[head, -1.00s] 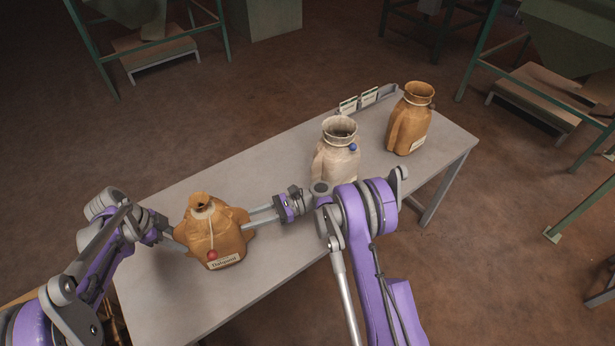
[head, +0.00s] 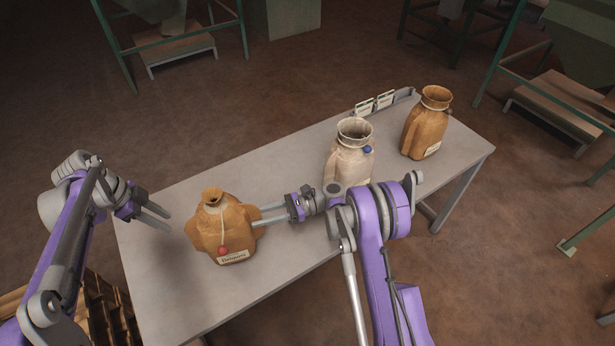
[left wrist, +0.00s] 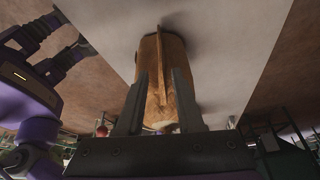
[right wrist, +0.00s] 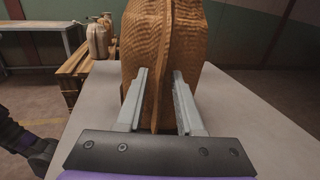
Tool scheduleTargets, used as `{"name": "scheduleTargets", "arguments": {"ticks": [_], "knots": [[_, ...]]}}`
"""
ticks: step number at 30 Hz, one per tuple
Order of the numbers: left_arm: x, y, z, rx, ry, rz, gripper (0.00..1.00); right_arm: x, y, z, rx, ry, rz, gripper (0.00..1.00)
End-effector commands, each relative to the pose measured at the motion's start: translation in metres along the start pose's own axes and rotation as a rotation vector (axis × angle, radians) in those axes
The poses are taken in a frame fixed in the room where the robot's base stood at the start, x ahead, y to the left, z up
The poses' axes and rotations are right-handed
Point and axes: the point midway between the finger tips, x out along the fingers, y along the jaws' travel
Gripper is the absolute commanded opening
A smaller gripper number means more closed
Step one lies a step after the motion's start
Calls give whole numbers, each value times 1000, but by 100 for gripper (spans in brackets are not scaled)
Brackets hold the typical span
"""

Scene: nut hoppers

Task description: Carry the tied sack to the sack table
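The tied sack (head: 222,232) is brown, with a cord around its neck, a red seal and a label in front. It stands upright on the left part of the grey table (head: 290,170). My left gripper (head: 162,217) is open and empty, left of the sack and apart from it. The sack also shows beyond its fingers in the left wrist view (left wrist: 161,55). My right gripper (head: 258,218) is at the sack's right side. In the right wrist view its fingers stand apart, either side of the sack's side seam (right wrist: 155,70), with gaps.
A cream sack (head: 349,165) with a blue seal and another brown sack (head: 426,125) stand further right on the table. A card rack (head: 385,102) is at the back edge. Wooden pallets (head: 100,300) lie at lower left. Green-framed stands (head: 182,45) stand behind.

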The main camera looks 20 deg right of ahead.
Motion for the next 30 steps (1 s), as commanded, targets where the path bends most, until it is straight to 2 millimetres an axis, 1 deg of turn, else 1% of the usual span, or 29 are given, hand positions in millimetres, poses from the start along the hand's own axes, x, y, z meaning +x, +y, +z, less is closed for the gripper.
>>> {"name": "scheduleTargets", "arguments": {"ticks": [1, 3, 5, 8, 11, 18, 21, 24, 27, 30], "knots": [[-6, 0, 0, 0, 0, 0, 36, 0, 0, 0, 0, 0, 0, 36], [-10, 0, 0, 1, 0, 0, 36, 0, 0, 0, 0, 0, 0, 36], [-13, 0, 0, 1, 0, 1, 36, -2, 0, 0, 0, 0, -1, 36], [-14, 0, 0, 1, 0, 1, 36, -11, -1, 0, 0, 0, -3, 36], [-14, 0, 0, 1, 0, 1, 36, -28, -1, 0, 0, 1, -4, 36], [-14, 0, 0, 1, 0, 1, 36, -80, -1, 0, 0, 1, -4, 36], [-14, 0, 0, 1, 0, 1, 36, -98, 0, 0, 0, 1, -3, 36], [-14, 0, 0, 1, 0, 1, 36, -110, 0, 0, 0, 0, -1, 36], [-14, 0, 0, 1, 0, 1, 36, -117, 0, 0, 0, 0, -1, 36], [-14, 0, 0, 1, 0, 1, 36, -120, 0, 0, 0, 0, -1, 36]]}}
